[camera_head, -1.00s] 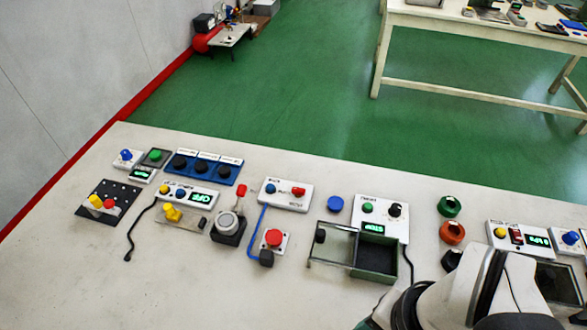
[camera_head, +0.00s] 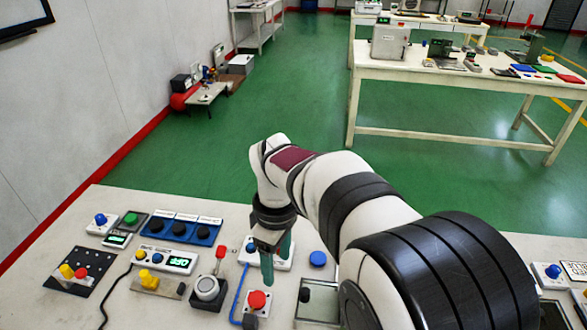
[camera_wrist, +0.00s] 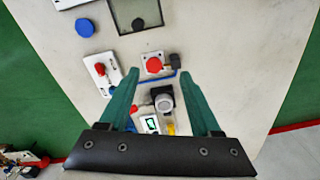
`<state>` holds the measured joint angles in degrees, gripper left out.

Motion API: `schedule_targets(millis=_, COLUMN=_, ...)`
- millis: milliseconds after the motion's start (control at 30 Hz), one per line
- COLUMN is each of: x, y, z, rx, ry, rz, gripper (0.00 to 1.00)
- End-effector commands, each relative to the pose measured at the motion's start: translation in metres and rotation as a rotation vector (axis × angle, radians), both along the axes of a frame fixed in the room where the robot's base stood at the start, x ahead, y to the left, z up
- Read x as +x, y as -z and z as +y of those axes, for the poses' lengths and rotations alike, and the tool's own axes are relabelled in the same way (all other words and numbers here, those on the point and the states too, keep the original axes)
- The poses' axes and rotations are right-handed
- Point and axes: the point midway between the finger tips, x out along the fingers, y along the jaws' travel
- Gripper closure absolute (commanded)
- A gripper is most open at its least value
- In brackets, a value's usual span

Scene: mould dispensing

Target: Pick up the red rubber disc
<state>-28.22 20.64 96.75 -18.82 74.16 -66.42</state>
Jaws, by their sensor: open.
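A round red piece (camera_head: 257,299) sits on a small white square base on the near bench. It also shows in the wrist view (camera_wrist: 153,64), just ahead of the fingertips. I cannot tell whether it is a loose rubber disc or a button cap. My gripper (camera_head: 268,272) points down above the bench, close to this red piece in the picture, with nothing seen in it. In the wrist view the two green fingers of my gripper (camera_wrist: 159,80) are apart, with the red piece beyond the gap between them.
A flat blue disc (camera_head: 318,258) lies to the right of my gripper. A grey round knob on a dark block (camera_head: 206,288) and a blue cable (camera_head: 239,292) are to its left. Several control boxes crowd the bench's left. My arm hides much of the right.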

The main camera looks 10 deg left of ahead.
Motion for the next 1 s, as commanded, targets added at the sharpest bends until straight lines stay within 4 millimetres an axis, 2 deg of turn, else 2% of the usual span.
schedule_targets(millis=33, x=0.010, y=0.015, z=0.025, rx=-0.009, ry=-0.148, rz=-0.004, gripper=0.35)
schedule_targets(millis=100, x=0.019, y=0.030, z=0.050, rx=-0.015, ry=-0.316, rz=-0.015, gripper=0.35)
schedule_targets(millis=200, x=0.024, y=0.044, z=0.066, rx=-0.020, ry=-0.423, rz=-0.021, gripper=0.35)
schedule_targets(millis=267, x=0.024, y=0.056, z=0.067, rx=-0.022, ry=-0.435, rz=-0.020, gripper=0.35)
schedule_targets(millis=500, x=0.024, y=0.123, z=0.065, rx=-0.020, ry=-0.430, rz=-0.019, gripper=0.35)
schedule_targets(millis=667, x=0.024, y=0.145, z=0.065, rx=-0.020, ry=-0.428, rz=-0.022, gripper=0.35)
schedule_targets(millis=900, x=0.024, y=0.190, z=0.062, rx=-0.020, ry=-0.426, rz=-0.021, gripper=0.35)
schedule_targets(millis=1000, x=0.025, y=0.197, z=0.063, rx=-0.019, ry=-0.426, rz=-0.023, gripper=0.35)
